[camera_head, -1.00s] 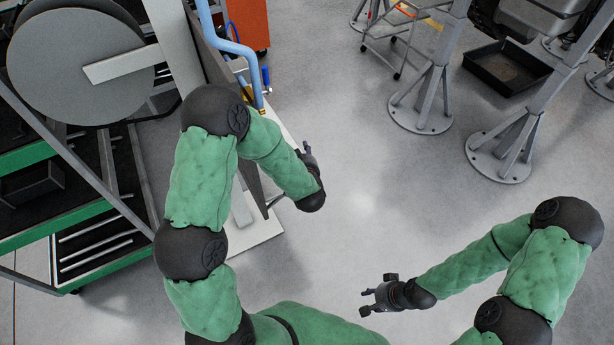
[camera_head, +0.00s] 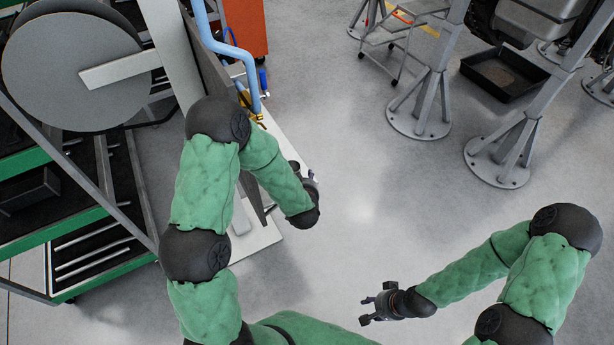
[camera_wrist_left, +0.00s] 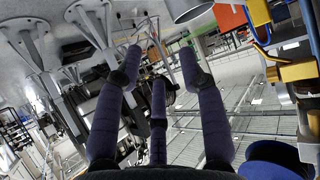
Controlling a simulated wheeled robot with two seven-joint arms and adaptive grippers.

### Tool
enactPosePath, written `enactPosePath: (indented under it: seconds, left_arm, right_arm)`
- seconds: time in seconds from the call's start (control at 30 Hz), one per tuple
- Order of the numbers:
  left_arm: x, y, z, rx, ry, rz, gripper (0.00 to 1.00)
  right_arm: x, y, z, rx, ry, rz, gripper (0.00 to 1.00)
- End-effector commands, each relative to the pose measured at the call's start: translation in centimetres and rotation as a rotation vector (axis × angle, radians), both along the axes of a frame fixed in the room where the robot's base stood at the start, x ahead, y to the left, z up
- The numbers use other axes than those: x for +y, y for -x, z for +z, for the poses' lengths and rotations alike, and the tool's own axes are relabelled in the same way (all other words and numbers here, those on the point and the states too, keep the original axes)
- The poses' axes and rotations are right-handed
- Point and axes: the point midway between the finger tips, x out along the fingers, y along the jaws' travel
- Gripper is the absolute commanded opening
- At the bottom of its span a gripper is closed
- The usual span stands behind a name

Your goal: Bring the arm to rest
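My left arm comes in from the left with green padded sleeves and dark joints. My left gripper (camera_head: 309,178) is beside the white stand in the head view, mostly hidden behind its own wrist. In the left wrist view its dark padded fingers (camera_wrist_left: 160,65) are spread apart with nothing between them. My right gripper (camera_head: 368,304) is at the lower middle of the head view, over bare floor. Its fingers are apart and hold nothing.
A white stand with a base plate (camera_head: 262,238) and a blue pipe (camera_head: 240,55) is close to my left arm. A green-framed rack (camera_head: 100,243) is at left. Grey support stands (camera_head: 420,115) and a black tray (camera_head: 503,75) are at upper right. The middle floor is clear.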

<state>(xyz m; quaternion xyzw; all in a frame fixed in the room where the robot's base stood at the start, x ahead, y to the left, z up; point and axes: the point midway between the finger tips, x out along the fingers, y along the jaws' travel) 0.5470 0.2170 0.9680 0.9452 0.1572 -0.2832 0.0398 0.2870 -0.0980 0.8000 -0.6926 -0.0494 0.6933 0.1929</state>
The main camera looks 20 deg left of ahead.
Motion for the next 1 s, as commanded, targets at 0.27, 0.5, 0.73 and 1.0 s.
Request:
enactPosePath:
  seconds: [0.27, 0.5, 0.73, 1.0]
  left_arm:
    - [-0.1, 0.1, -0.2, 0.004, 0.003, -0.002, 0.40]
    - [-2.8, 3.8, -7.8, 0.171, 0.137, -0.087, 0.40]
    - [-7.8, 13.4, -18.2, 0.507, 0.376, -0.199, 0.40]
    - [-11.3, 23.8, -23.5, 0.832, 0.555, -0.261, 0.40]
  right_arm:
    - [0.0, 0.0, -0.1, 0.000, 0.000, 0.000, 0.40]
    - [0.0, 0.0, -2.0, 0.000, 0.000, 0.000, 0.40]
    - [0.0, 0.0, -4.9, 0.000, 0.000, 0.000, 0.40]
    - [0.0, 0.0, -6.9, 0.000, 0.000, 0.000, 0.40]
